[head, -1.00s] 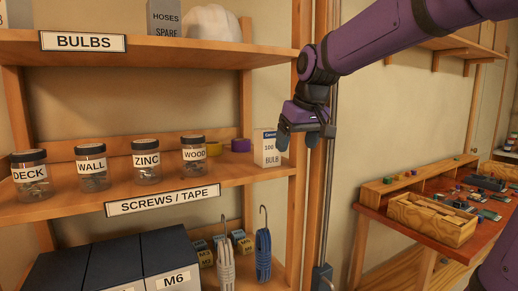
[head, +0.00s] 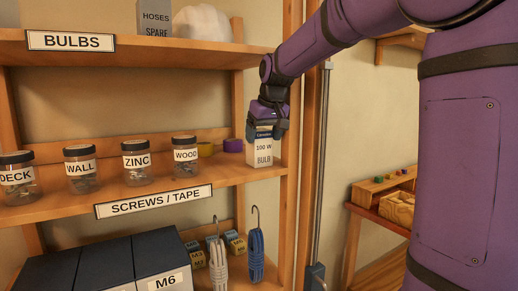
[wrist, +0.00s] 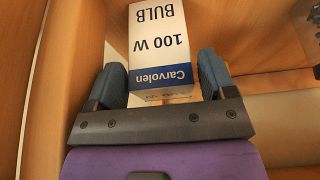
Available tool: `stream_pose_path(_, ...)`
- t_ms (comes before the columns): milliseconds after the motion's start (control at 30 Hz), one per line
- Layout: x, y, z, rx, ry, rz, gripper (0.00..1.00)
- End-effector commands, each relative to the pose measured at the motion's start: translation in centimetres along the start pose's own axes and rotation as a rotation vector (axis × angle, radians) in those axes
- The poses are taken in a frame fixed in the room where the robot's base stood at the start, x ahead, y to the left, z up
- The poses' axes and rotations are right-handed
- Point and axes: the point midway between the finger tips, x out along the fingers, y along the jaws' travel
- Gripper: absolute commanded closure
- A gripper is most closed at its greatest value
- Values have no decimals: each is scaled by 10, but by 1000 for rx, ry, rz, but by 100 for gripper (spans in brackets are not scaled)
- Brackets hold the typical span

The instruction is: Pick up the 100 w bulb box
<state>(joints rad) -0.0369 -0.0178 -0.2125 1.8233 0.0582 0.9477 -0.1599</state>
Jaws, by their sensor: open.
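The 100 W bulb box (head: 263,153) is white with a blue band and stands upright at the right end of the screws/tape shelf. My gripper (head: 267,133) is right above it in the head view, its fingers at the box's top. In the wrist view the box (wrist: 158,45) lies between the two blue-grey fingers of my gripper (wrist: 161,80), its print upside down. The fingers are open, one on each side of the box. A gap shows at the right finger; the left finger is very close to the box. The box's base is out of the wrist view.
Labelled jars, among them the wood jar (head: 186,156), stand left on the same shelf (head: 220,180). A purple tape roll (head: 233,145) is behind and left of the box. The bulbs shelf (head: 150,50) is above; a wooden post (head: 292,120) is close on the right.

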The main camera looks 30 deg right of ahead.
Motion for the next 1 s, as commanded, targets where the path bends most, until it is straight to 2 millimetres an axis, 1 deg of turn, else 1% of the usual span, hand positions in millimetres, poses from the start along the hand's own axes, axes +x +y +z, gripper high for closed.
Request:
stream_pose_path(33,6,0,-4,0,-3,0,23)
stream_pose_path(100,17,0,-2,-1,-3,0,23)
stream_pose_path(200,26,0,-2,0,-1,-1,23)
stream_pose_path(300,30,0,-2,0,0,-1,23)
stream_pose_path(500,31,0,-2,0,1,-1,23)
stream_pose_path(533,31,0,-2,1,1,0,26)
stream_pose_path(567,31,0,-2,0,1,0,33)
stream_pose_path(600,31,0,-2,1,1,0,42)
stream_pose_path(667,31,0,-2,1,1,0,56)
stream_pose_path(700,31,0,-2,1,1,0,61)
stream_pose_path(1000,30,0,-2,1,1,0,60)
